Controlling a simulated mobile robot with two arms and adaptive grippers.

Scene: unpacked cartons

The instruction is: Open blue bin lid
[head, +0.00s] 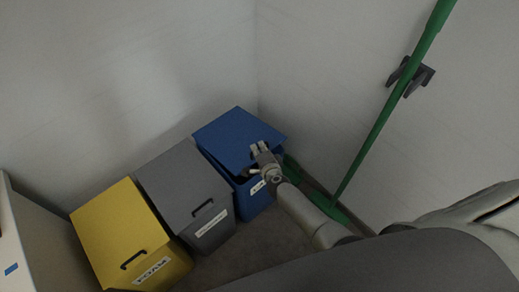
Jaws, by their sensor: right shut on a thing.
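The blue bin (257,202) stands at the right end of a row of three bins, in the corner of the walls. Its blue lid (232,132) is tilted up slightly, with a narrow dark gap along the front edge. My right gripper (257,156) is at the front of this lid and is shut on it, seemingly at its handle. The handle itself is hidden by the gripper. My wrist also covers part of the bin's white label. My left gripper is not in view.
A grey bin (184,180) and a yellow bin (118,230) with shut lids stand to the left. A green broom (378,125) leans in a dark wall holder (411,76) at the right, its foot near the blue bin. Walls close in behind.

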